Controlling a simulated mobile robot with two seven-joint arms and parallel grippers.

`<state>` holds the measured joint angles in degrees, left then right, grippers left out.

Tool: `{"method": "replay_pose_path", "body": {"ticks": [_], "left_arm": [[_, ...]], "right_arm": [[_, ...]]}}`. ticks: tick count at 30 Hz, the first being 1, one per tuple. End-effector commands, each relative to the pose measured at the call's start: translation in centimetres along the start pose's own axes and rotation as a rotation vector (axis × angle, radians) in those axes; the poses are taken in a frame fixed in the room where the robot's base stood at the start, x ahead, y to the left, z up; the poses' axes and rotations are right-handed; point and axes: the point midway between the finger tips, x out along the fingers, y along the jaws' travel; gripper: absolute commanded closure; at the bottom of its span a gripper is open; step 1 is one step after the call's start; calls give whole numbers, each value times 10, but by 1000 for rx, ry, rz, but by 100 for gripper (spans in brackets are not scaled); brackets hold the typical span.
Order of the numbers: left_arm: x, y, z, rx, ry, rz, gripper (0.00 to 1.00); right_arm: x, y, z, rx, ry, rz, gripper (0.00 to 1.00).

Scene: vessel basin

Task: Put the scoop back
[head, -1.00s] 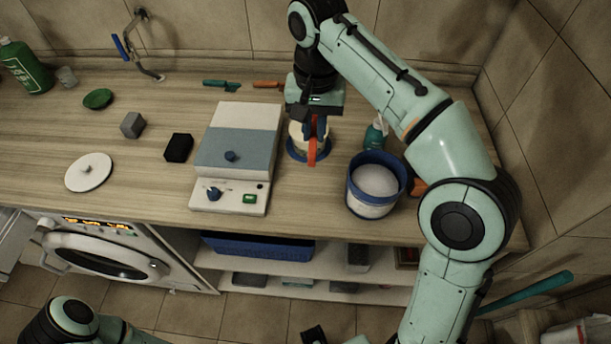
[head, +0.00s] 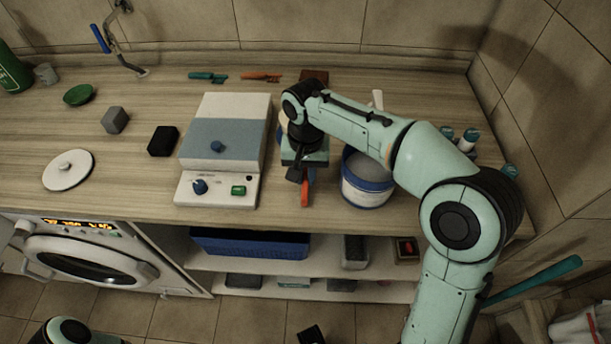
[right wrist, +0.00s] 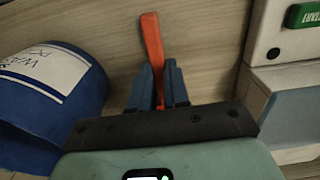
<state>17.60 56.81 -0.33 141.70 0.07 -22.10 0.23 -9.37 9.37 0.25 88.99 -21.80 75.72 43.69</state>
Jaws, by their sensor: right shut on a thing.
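My right gripper (head: 303,176) is shut on the scoop, whose orange handle (head: 305,194) points down between the blue fingers in the head view. The right wrist view shows the orange handle (right wrist: 152,42) sticking out past the fingertips (right wrist: 158,80). The scoop's bowl is hidden by the gripper. The blue-and-white tub of white powder (head: 366,188) stands just right of the gripper, partly covered by my arm. It also shows in the right wrist view (right wrist: 62,68), apart from the fingers. My left gripper is out of view.
A grey-and-white device with knobs (head: 217,188) stands left of the gripper. Small bottles (head: 468,139) stand at the right. A black block (head: 163,141) and a white lid (head: 68,170) lie farther left.

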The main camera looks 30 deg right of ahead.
Motion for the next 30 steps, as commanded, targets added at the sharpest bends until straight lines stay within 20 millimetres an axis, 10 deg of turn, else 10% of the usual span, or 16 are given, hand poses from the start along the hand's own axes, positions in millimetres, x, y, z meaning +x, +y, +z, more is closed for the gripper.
{"method": "replay_pose_path", "body": {"ticks": [14,15,17,30], "left_arm": [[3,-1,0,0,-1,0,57],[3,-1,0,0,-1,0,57],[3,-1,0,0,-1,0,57],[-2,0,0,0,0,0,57]], "right_arm": [[11,0,0,0,0,0,100],[11,0,0,0,1,0,75],[10,0,0,0,1,0,59],[-4,-1,-1,0,4,-3,59]]}}
